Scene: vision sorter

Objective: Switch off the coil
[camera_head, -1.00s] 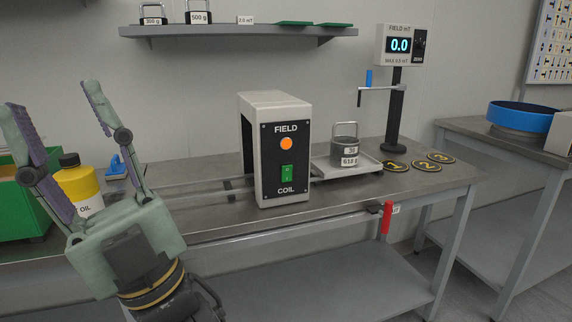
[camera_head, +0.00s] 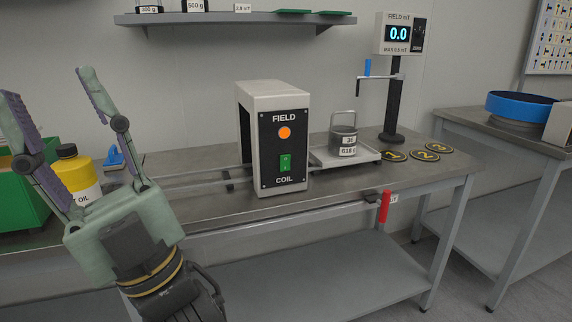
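The coil (camera_head: 273,95) is a pale box-shaped arch with a black front panel marked FIELD and COIL, standing on the bench. Its orange lamp (camera_head: 284,133) looks lit. Below the lamp is a green rocker switch (camera_head: 285,163). My gripper (camera_head: 46,85) is at the left, fingers pointing up and spread wide apart, with nothing held between them. It is well to the left of the coil and touches neither the coil nor the switch.
A metal weight (camera_head: 343,135) sits on a sliding tray (camera_head: 366,157) right of the coil. A field meter (camera_head: 399,34) reads 0.0. A red handle (camera_head: 385,206) hangs at the bench's front edge. A yellow oil bottle (camera_head: 84,177) and green bin (camera_head: 50,151) stand behind my gripper.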

